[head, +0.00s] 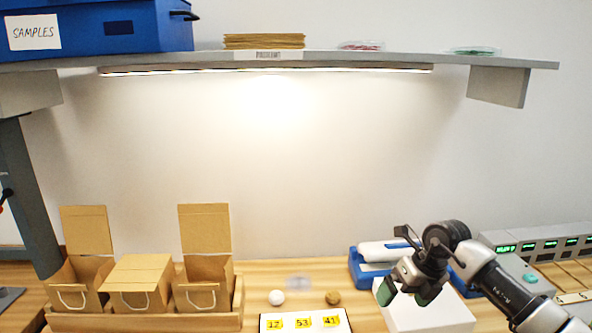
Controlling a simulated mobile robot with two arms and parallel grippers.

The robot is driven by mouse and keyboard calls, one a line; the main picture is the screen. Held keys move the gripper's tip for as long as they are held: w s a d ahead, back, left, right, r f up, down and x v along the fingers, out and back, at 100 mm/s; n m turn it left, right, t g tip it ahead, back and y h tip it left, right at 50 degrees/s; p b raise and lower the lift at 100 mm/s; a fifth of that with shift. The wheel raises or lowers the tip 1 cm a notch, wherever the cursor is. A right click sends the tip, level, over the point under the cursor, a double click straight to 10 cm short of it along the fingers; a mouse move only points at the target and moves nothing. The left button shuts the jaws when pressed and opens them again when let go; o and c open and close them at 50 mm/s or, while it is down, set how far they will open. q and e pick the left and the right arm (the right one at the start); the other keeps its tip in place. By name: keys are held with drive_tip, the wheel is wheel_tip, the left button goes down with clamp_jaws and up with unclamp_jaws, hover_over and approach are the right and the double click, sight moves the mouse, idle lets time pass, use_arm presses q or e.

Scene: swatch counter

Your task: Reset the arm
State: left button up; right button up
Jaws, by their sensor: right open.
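My right arm comes in from the lower right. Its gripper (402,276) is open, with nothing seen between its fingers. It hangs above the counter, in front of a white box (425,315) and a blue tray holding a white device (385,252), and hides part of both. My left gripper is not in view.
Three cardboard boxes with string handles, two open, stand in a wooden tray (215,323). A shelf (340,58) overhangs; display units (540,245) stand right.

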drive_tip(key=s+a+r+m+t+y, duration=0.25)
drive_tip(key=a+y, duration=0.35)
drive_tip(key=a, duration=0.3)
drive_tip(key=s+a+r+m+t+y, duration=0.15)
drive_tip(key=s+a+y, duration=0.25)
drive_tip(key=a+y, duration=0.45)
drive_tip(key=s+d+f+m+t+h, duration=0.5)
drive_tip(key=m+h, duration=0.4)
drive_tip(key=m, duration=0.5)
drive_tip(key=s+d+f+m+t+h, duration=0.2)
drive_tip(key=d+f+m+t+h, duration=0.3)
drive_tip(key=d+m+h, duration=0.65)
drive_tip(key=s+a+f+m+g+y, duration=0.1)
drive_tip(key=s+f+m+g, duration=0.4)
drive_tip(key=s, duration=0.6)
drive_tip(key=s+f+m+g+y, duration=0.1)
drive_tip(key=s+f+m+g, duration=0.1)
drive_tip(key=s+f+g, duration=0.65)
drive_tip(key=s+f, duration=0.2)
drive_tip(key=f, duration=0.9)
drive_tip(key=s+f, duration=0.2)
drive_tip(key=f, duration=1)
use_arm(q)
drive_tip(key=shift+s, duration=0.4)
use_arm(e)
drive_tip(key=s+d+f, duration=0.2)
drive_tip(key=s+f, duration=1.3)
drive_tip(key=shift+s+d+g, duration=0.3)
drive_tip(key=shift+s+g, duration=0.05)
